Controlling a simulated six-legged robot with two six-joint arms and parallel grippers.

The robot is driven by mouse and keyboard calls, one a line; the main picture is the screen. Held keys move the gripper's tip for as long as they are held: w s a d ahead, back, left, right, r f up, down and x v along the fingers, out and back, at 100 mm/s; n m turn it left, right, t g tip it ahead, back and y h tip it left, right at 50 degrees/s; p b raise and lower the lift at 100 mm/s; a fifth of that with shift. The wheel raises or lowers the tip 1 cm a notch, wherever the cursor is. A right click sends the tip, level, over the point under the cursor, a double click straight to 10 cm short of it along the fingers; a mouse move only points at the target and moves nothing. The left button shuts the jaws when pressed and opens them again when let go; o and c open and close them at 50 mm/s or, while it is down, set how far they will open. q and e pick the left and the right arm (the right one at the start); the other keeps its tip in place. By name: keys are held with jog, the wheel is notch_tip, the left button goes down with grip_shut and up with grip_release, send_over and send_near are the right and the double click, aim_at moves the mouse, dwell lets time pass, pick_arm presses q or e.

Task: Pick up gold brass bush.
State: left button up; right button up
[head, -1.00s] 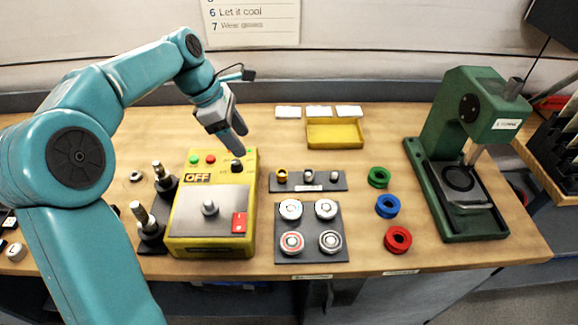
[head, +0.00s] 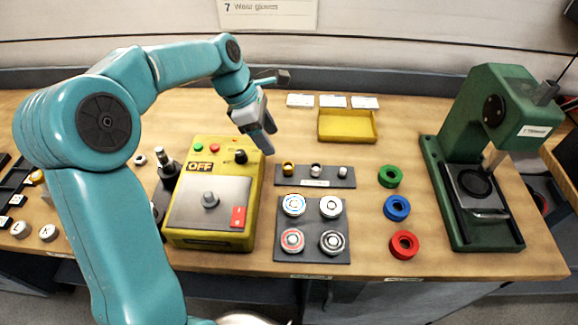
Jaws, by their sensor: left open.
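The gold brass bush (head: 289,169) stands at the left end of a dark grey holder strip (head: 345,181), beside two silver bushes (head: 316,171). My left gripper (head: 268,142) is open and empty, pointing down above the bench. In the picture it lies just up and left of the gold bush, apart from it, near the right edge of the yellow control box. My right gripper is not in view.
A yellow control box (head: 240,176) marked OFF stands left of the strip. A dark plate (head: 312,254) with several round bearings lies in front. Green, blue (head: 397,208) and red rings lie to the right, then a green press (head: 455,200). A yellow tray (head: 347,138) sits behind.

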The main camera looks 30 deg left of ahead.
pick_arm(q)
send_near(289, 167)
jog(key=shift+x, duration=1.2)
jog(key=shift+d+f, duration=0.15)
jog(key=shift+f, duration=0.05)
jog(key=p+x, duration=0.1)
jog(key=x, duration=0.4)
jog(key=shift+w+f, duration=0.15)
jog(key=shift+c, duration=0.9)
grip_shut()
